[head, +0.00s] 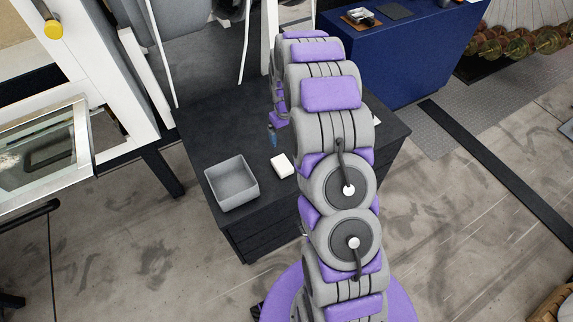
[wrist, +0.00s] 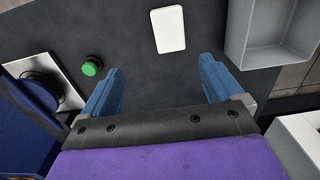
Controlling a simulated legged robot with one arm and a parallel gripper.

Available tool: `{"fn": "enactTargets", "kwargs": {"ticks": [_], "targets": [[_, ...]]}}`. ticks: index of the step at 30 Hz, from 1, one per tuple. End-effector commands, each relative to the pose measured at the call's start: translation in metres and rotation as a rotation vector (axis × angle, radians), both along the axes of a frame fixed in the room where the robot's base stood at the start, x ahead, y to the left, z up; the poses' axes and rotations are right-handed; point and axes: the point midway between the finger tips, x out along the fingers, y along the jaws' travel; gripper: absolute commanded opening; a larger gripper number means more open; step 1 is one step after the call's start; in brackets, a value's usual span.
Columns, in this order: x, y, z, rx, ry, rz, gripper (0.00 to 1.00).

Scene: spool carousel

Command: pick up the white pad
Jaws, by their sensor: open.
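The white pad (wrist: 169,29) lies flat on the dark tabletop, a small rounded rectangle. It also shows in the head view (head: 283,166), just right of the grey bin. My gripper (wrist: 160,90) is open and empty in the wrist view, its two blue fingers spread wide. The pad lies beyond the fingertips, near the top of the picture, between the two fingers' lines and apart from them. In the head view my arm hides part of the table, and a blue finger (head: 272,135) shows above and left of the pad.
An open grey bin (head: 232,183) stands left of the pad in the head view; it also shows at the wrist view's upper right (wrist: 275,58). A green button-like round thing (wrist: 92,66) sits beside the left finger. The tabletop (head: 215,125) behind the bin is clear.

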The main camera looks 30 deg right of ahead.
Motion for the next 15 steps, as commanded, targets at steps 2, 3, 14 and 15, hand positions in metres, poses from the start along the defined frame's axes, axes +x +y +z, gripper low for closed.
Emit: {"fn": "enactTargets", "kwargs": {"ticks": [2,3,14,15], "targets": [[-0.001,0.005,-0.011,-0.004,0.004,0.004,0.94],[-0.001,0.006,-0.017,-0.005,0.005,0.004,0.94],[-0.001,-0.009,-0.091,0.013,0.002,0.002,0.94],[-0.001,-0.009,-0.099,0.014,0.004,0.002,0.94]]}}
